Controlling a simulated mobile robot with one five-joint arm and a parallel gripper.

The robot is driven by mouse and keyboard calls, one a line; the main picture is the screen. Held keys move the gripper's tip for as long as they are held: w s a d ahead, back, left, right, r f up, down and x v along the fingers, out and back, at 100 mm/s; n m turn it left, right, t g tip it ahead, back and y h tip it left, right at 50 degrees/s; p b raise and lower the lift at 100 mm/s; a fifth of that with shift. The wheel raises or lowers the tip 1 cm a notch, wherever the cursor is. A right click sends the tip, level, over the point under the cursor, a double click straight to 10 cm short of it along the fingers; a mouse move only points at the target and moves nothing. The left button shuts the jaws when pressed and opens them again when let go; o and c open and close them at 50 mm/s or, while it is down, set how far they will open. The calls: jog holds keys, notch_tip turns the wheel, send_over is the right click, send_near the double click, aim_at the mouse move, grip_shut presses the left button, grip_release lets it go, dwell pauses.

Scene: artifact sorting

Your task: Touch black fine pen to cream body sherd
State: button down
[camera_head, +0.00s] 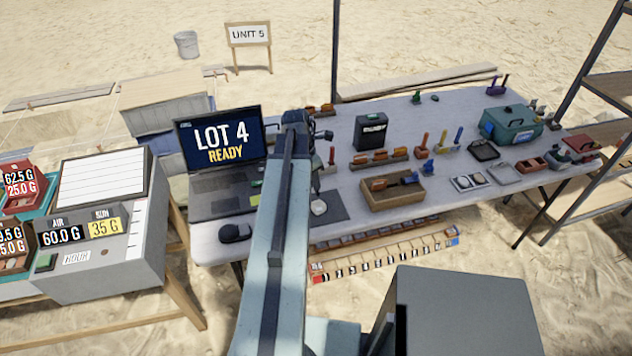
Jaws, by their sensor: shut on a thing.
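My gripper (315,168) is beyond the far end of my arm, over the near left part of the table, and is partly hidden by the arm. It is shut on a thin dark thing, seemingly the black fine pen (316,187), which points down. A small pale rounded piece, seemingly the cream body sherd (318,208), lies on a dark grey mat (335,209) just below the pen. I cannot tell whether the tip touches it.
A laptop (218,145) reading "LOT 4 READY" stands left of my arm, with a black mouse (235,232) in front. A wooden tray (393,200) with brushes is right of the mat. A black box (371,132) and a teal case (510,125) stand farther back.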

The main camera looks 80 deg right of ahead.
jog(key=shift+s, duration=0.25)
notch_tip(320, 180, down, 6)
jog(key=b, duration=0.5)
jog(key=shift+w+r+b, duration=0.1)
jog(key=shift+b, duration=0.3)
jog(key=shift+f+b, duration=0.7)
dwell(1.8)
notch_tip(320, 180, up, 8)
jog(key=p, duration=0.8)
jog(key=shift+r, duration=0.1)
dwell(0.4)
